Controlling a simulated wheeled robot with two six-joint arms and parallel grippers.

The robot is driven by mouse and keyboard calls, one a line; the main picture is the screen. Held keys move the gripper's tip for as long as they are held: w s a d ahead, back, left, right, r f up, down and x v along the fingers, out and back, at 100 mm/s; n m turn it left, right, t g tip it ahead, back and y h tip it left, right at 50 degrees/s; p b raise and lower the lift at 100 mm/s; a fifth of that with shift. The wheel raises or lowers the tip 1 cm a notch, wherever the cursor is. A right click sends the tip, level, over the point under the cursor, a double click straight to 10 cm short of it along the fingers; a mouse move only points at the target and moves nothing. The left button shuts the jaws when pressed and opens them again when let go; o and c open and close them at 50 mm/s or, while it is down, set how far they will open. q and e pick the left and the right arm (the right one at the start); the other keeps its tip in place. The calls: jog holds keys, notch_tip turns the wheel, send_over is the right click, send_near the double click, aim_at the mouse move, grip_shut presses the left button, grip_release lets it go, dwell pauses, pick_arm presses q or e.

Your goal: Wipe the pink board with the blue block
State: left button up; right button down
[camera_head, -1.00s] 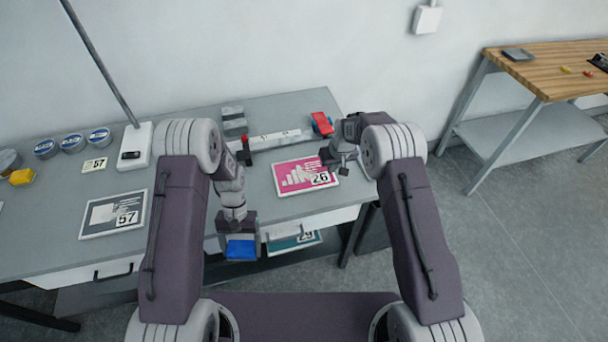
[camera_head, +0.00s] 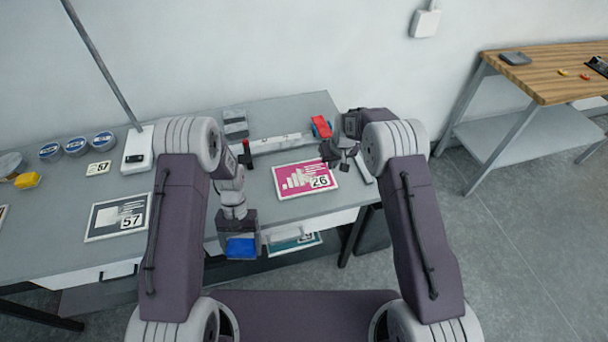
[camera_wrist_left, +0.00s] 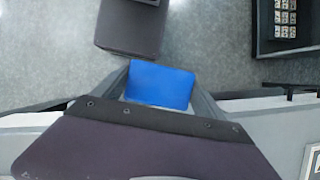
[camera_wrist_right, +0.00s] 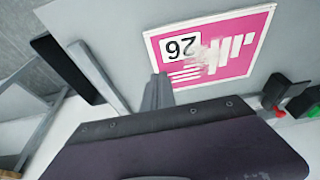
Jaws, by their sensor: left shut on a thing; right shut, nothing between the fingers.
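The pink board (camera_head: 291,184), marked 26, lies flat on the grey table. It also shows in the right wrist view (camera_wrist_right: 237,63), with a whitish smudge over its bars. The blue block (camera_head: 241,247) is held in my left gripper (camera_head: 240,240), in front of the table's front edge and to the left of the board. In the left wrist view the blue block (camera_wrist_left: 160,84) sits between the fingers. My right gripper (camera_head: 347,166) is shut and empty, just right of the board's right edge. In the right wrist view its fingertips (camera_wrist_right: 158,85) are near the board's corner.
A teal board (camera_head: 293,244) lies below the tabletop. A wooden table (camera_head: 550,70) stands right.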

pick_arm(q)
jog(key=shift+r+p, duration=0.3)
jog(key=shift+r, duration=0.25)
pick_arm(e)
jog(key=shift+r, duration=0.75)
jog(key=shift+f, duration=0.1)
pick_arm(q)
jog(key=shift+f, duration=0.1)
jog(key=shift+f+b, duration=0.6)
jog(key=shift+b, duration=0.15)
pick_arm(e)
jog(key=v, duration=1.2)
jog(key=shift+s+d, duration=0.1)
